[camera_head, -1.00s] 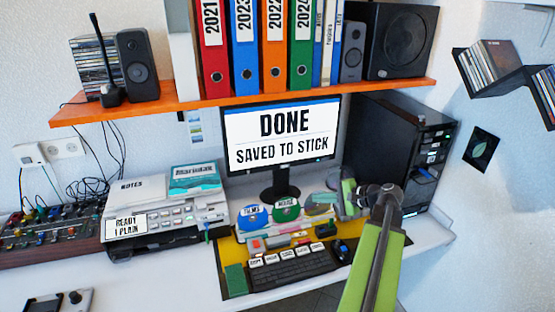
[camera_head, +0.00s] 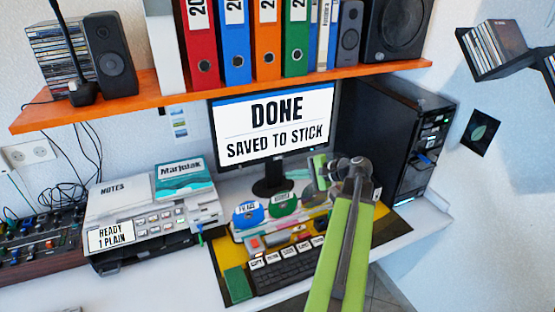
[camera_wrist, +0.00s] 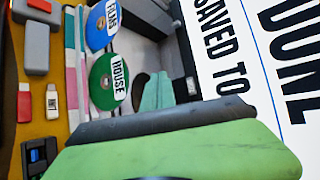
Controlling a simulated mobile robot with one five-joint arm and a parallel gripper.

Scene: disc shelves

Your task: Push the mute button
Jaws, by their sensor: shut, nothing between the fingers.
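A row of white-labelled keys (camera_head: 287,252) runs along the back of the black keyboard (camera_head: 287,275) on the desk. Their words are too small to read surely, so I cannot tell which is the mute button. My gripper (camera_head: 321,176) is raised in front of the monitor's lower right, behind and right of the keys. The keys do not show in the wrist view.
The monitor (camera_head: 275,95) reads "DONE SAVED TO STICK". A blue disc (camera_head: 248,213) and green disc (camera_head: 283,203) stand behind the keyboard. The printer (camera_head: 150,225) is left; a black computer tower (camera_head: 385,140) is right. The orange shelf (camera_head: 180,92) overhangs the desk.

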